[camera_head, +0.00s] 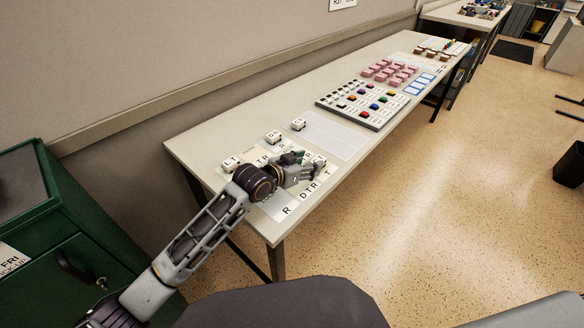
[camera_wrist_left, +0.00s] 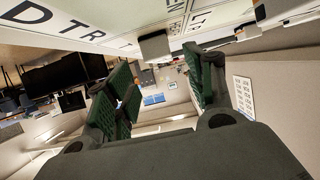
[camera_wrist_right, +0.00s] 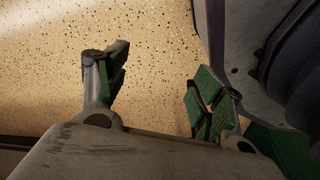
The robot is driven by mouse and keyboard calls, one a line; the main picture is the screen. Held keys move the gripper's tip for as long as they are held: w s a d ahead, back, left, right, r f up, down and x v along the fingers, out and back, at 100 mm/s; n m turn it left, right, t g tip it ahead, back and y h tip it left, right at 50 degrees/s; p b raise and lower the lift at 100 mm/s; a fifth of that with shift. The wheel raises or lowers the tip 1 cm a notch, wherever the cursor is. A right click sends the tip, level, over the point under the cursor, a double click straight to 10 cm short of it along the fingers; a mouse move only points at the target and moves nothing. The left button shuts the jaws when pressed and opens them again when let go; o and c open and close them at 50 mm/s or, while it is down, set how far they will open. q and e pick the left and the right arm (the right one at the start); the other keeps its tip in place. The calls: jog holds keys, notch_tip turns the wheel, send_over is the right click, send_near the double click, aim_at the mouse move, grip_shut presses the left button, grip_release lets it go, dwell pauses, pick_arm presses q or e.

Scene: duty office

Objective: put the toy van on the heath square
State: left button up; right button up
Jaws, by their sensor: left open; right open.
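Small white toy vans stand on or by a lettered board (camera_head: 262,154) at the near end of the table: one at its left (camera_head: 231,164), one at its back edge (camera_head: 273,136), one beside the pale blank sheet (camera_head: 298,124), one by my gripper (camera_head: 318,162). I cannot tell which square is heath; my arm hides part of the lettering. My left gripper (camera_head: 303,172) is low over the board, open; in the left wrist view a white boxy thing (camera_wrist_left: 155,46) shows beyond the gap between the fingers. My right gripper (camera_wrist_right: 160,75) is open and empty above the floor.
A pale blank sheet (camera_head: 328,135) lies behind the board. Further along the table (camera_head: 235,118) are a tray of coloured pieces (camera_head: 362,104), pink blocks (camera_head: 390,72) and blue-framed cards (camera_head: 419,84). A green cabinet (camera_head: 40,205) stands at left. The floor at right is mostly clear.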

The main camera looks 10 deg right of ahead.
pick_arm(q)
jog(key=shift+p+v, duration=0.45)
jog(key=shift+v, duration=3.1)
jog(key=shift+r, duration=0.15)
pick_arm(e)
jog(key=shift+s+d+f, duration=0.2)
jog(key=shift+s+f, duration=0.05)
jog(key=shift+f, duration=0.2)
jog(key=shift+s+d+f, duration=0.2)
jog(key=shift+f, duration=0.2)
